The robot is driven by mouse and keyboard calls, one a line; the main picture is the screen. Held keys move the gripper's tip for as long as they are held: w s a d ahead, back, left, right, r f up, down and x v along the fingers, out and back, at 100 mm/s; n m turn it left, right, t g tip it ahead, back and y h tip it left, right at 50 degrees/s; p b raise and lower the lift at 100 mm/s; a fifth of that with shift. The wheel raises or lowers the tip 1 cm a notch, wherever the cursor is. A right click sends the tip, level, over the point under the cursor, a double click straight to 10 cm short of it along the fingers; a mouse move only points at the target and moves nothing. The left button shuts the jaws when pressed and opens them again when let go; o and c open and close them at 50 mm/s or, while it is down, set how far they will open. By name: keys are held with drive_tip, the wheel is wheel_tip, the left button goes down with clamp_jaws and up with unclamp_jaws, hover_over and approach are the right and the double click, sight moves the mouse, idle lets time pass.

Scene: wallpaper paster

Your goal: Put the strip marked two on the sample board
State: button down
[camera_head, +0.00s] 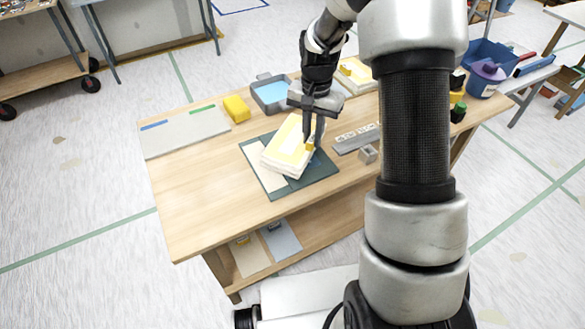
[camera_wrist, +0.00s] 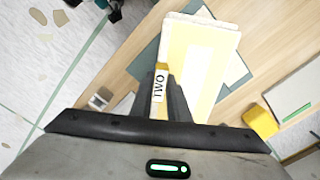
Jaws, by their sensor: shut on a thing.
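My gripper (camera_head: 312,140) is shut on a small tab labelled TWO (camera_wrist: 160,86) at one end of a pale yellow strip with cream edges (camera_head: 288,150). The strip also shows in the wrist view (camera_wrist: 200,62), reaching away from the fingers. It looks folded or layered and lies over the dark green mat (camera_head: 322,180); whether it touches the mat I cannot tell. A light grey board with a blue and a green mark (camera_head: 185,133), apparently the sample board, lies at the table's left; no strip is on it.
A yellow sponge (camera_head: 236,109) and a grey tray with light blue content (camera_head: 271,94) stand behind the mat. A grey straightedge (camera_head: 357,138) and small block (camera_head: 367,154) lie right of it. Another yellow strip (camera_head: 357,75) lies farther back. The front-left table is clear.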

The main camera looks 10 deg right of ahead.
drive_tip(key=w+r+m+b, duration=0.1)
drive_tip(key=w+a+r+m+b, duration=0.1)
drive_tip(key=r+b, duration=0.1)
drive_tip(key=shift+w+r+m, duration=0.15)
drive_tip(key=shift+w+m, duration=0.25)
wheel_tip(320, 180, down, 9)
drive_tip(key=shift+d+f+b, duration=0.1)
drive_tip(key=shift+b, duration=0.75)
drive_tip(key=shift+f, duration=0.15)
drive_tip(key=c, duration=1.7)
unclamp_jaws()
